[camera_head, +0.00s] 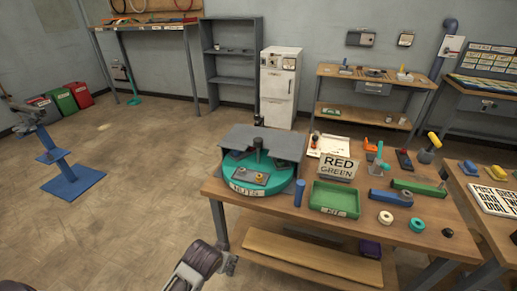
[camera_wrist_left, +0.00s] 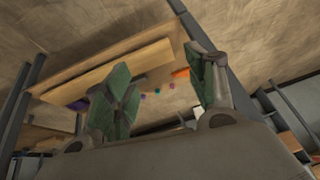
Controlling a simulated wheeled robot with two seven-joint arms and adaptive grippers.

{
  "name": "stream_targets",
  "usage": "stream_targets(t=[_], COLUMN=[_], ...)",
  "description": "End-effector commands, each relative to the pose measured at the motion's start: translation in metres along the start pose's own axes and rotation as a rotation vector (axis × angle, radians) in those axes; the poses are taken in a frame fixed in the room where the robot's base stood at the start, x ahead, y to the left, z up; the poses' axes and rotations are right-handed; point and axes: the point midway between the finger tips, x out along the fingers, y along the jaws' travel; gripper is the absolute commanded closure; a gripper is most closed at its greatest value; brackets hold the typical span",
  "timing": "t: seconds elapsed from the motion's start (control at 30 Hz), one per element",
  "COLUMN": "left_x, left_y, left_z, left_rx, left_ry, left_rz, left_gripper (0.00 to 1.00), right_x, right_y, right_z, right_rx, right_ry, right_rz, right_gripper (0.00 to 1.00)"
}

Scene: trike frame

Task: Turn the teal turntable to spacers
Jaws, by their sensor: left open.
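The teal turntable (camera_head: 283,184) sits at the left end of the workbench, partly under a grey cover (camera_head: 240,137). The label facing front (camera_head: 247,190) seems to read "NUTS". A grey tray section with small brass-coloured parts shows behind that label; other sections are hidden by the cover. My left gripper (camera_head: 231,263) is below and in front of the bench's left end, apart from the turntable. In the left wrist view its green-padded fingers (camera_wrist_left: 165,90) are spread and empty. My right gripper is not in view.
A lower wooden shelf (camera_head: 310,257) is near my left gripper.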

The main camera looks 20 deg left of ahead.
Motion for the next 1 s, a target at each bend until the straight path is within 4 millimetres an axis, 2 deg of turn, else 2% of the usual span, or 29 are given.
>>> stream_targets(t=[0.2, 0.57, 0.77, 1.0], left_x=[-0.023, -0.046, -0.061, -0.08], left_y=[-0.011, -0.024, -0.03, -0.035], left_z=[-0.042, -0.101, -0.143, -0.192], left_rx=[-0.037, -0.092, -0.123, -0.146], left_ry=[0.123, 0.315, 0.46, 0.638], left_rz=[-0.043, -0.09, -0.108, -0.108], left_gripper=[0.44, 0.44, 0.44, 0.44], right_x=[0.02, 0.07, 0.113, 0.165], right_y=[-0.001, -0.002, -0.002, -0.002], right_z=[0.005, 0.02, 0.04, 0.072], right_rx=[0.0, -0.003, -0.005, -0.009], right_ry=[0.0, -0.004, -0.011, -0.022], right_rz=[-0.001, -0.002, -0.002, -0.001], right_gripper=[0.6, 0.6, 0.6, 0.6])
